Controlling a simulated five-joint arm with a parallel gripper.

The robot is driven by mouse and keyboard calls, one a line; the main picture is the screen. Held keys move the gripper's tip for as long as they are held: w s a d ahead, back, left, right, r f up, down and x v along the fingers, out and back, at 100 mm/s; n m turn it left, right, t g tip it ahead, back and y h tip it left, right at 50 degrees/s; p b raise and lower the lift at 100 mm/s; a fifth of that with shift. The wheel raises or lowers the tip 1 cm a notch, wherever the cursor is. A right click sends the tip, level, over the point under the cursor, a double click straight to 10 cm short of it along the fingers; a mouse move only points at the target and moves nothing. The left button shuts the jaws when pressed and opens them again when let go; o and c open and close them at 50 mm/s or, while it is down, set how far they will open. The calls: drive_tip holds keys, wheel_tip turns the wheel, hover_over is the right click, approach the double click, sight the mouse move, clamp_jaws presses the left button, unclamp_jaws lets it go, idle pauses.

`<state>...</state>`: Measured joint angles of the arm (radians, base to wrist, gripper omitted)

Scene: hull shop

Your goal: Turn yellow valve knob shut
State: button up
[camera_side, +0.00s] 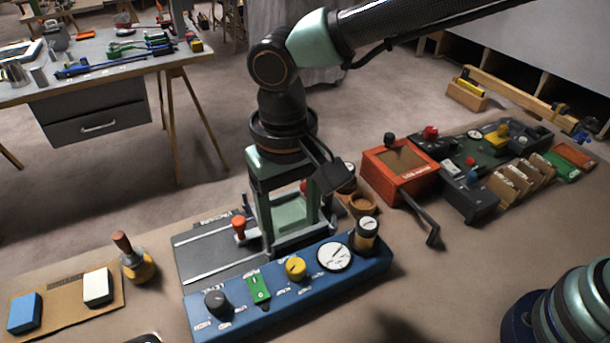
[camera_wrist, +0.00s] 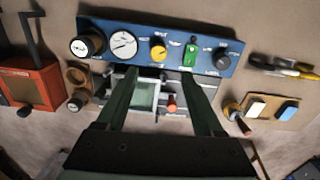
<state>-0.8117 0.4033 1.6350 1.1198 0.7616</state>
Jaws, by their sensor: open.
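The yellow valve knob (camera_side: 295,268) sits near the middle of a blue control panel (camera_side: 215,323), between a green switch (camera_side: 258,289) and a round white gauge (camera_side: 334,257). It also shows in the wrist view (camera_wrist: 158,53), at the top between the finger ends. A pointer direction on the knob is too small to read. My gripper (camera_side: 290,240) is open and points down behind the panel, with its fingers apart. In the wrist view my gripper (camera_wrist: 158,76) reaches toward the panel's near edge. The fingers are not around the knob.
A grey plate with a red-topped plunger (camera_side: 239,226) lies behind the panel, close to my gripper. A black knob (camera_side: 217,303) and a dark cylinder knob (camera_side: 365,235) flank the panel's ends. A red box with a crank (camera_side: 400,170) stands right. A wooden-handled stamp (camera_side: 135,262) stands left.

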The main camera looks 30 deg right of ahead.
sight(295, 265)
wheel_tip(295, 265, down, 11)
drive_tip(key=shift+d+r, duration=0.1)
drive_tip(key=shift+d, duration=0.05)
idle(0.4)
clamp_jaws()
